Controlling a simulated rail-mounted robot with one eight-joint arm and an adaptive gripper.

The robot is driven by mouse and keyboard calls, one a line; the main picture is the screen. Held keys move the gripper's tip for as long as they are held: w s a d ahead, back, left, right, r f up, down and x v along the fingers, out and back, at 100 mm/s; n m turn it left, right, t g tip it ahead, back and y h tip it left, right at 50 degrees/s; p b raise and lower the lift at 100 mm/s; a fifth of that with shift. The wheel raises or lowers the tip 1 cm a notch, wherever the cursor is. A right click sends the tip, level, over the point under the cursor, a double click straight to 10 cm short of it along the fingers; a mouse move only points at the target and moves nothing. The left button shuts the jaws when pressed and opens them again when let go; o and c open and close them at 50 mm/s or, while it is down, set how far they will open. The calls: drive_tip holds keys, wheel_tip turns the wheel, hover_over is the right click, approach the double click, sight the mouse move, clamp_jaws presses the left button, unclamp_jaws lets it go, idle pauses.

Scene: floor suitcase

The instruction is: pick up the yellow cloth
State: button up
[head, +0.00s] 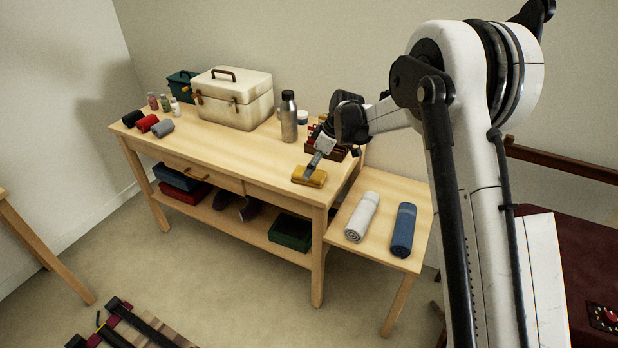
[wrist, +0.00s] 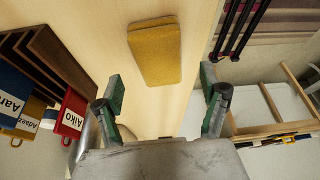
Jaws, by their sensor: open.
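The yellow cloth (head: 309,177) lies folded flat on the wooden table near its right front corner in the head view. In the wrist view the yellow cloth (wrist: 156,52) lies ahead of the fingers, a little left of the middle between them. My gripper (head: 312,165) is over the cloth in the head view, partly covering it. In the wrist view my gripper (wrist: 162,94) has its two fingers wide apart with nothing between them. I cannot tell how high the fingertips are above the table.
A wooden organizer (head: 343,152) with name-tagged items stands close behind the gripper. A steel bottle (head: 289,118) and a cream case (head: 232,98) stand farther left. A lower side table holds a white roll (head: 362,216) and a blue roll (head: 403,230). The table's front middle is clear.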

drive_tip(key=x, duration=0.4)
drive_tip(key=shift+a+f+b, duration=0.1)
drive_tip(key=shift+f+b, duration=0.2)
drive_tip(key=shift+f, duration=0.05)
drive_tip(key=shift+f+b, duration=0.2)
drive_tip(key=shift+b, duration=0.1)
idle(0.4)
drive_tip(key=c, duration=1.2)
drive_tip(key=shift+c, duration=0.2)
drive_tip(key=shift+r, duration=0.1)
